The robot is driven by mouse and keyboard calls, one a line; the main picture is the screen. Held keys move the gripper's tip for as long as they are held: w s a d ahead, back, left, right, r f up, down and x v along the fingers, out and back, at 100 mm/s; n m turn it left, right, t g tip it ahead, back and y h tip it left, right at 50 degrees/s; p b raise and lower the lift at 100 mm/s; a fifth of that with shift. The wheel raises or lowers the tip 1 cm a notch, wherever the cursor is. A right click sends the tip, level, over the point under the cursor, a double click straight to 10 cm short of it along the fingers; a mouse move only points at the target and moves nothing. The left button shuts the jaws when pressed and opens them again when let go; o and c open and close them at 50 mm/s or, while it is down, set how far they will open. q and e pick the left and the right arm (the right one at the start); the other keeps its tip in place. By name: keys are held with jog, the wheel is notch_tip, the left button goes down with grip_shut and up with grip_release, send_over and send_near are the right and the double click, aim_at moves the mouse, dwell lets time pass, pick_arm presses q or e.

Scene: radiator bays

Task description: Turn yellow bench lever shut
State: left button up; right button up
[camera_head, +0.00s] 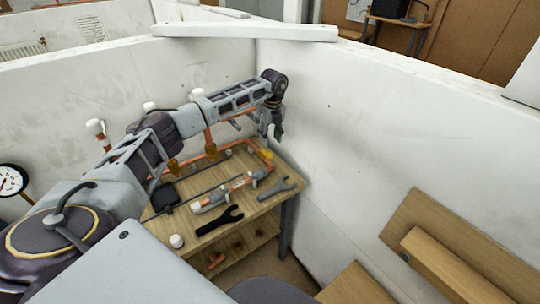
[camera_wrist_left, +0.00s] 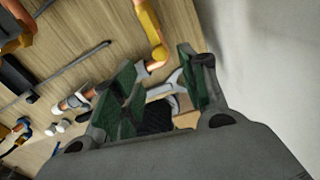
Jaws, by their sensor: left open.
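The yellow lever (camera_head: 266,154) shows small at the back right of the wooden workbench (camera_head: 262,208), by a copper pipe. In the left wrist view the yellow lever (camera_wrist_left: 149,27) is a bar with a rounded end, at the top middle. My left gripper (camera_head: 275,130) hangs above the bench's back right corner, fingers pointing down. In the left wrist view its green-padded fingers (camera_wrist_left: 158,72) are apart with nothing held. The lever's rounded end appears just beyond the gap between them; I cannot tell whether they touch. My right gripper is not in view.
Copper pipework (camera_head: 236,188) with fittings runs along the bench. White walls (camera_head: 350,130) close in behind and to the right of the bench. A pressure gauge (camera_head: 11,180) is at far left.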

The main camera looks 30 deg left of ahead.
pick_arm(q)
notch_tip(320, 180, down, 2)
jog(key=shift+b, duration=0.55)
jog(key=shift+s+f+b, duration=0.1)
jog(key=shift+f+b, duration=0.8)
jog(key=shift+f, duration=0.4)
jog(key=shift+a+f+b, duration=0.1)
jog(key=shift+f+b, duration=0.65)
jog(key=shift+f, duration=0.25)
jog(key=shift+f+b, duration=0.3)
jog(key=shift+f, duration=0.45)
grip_shut()
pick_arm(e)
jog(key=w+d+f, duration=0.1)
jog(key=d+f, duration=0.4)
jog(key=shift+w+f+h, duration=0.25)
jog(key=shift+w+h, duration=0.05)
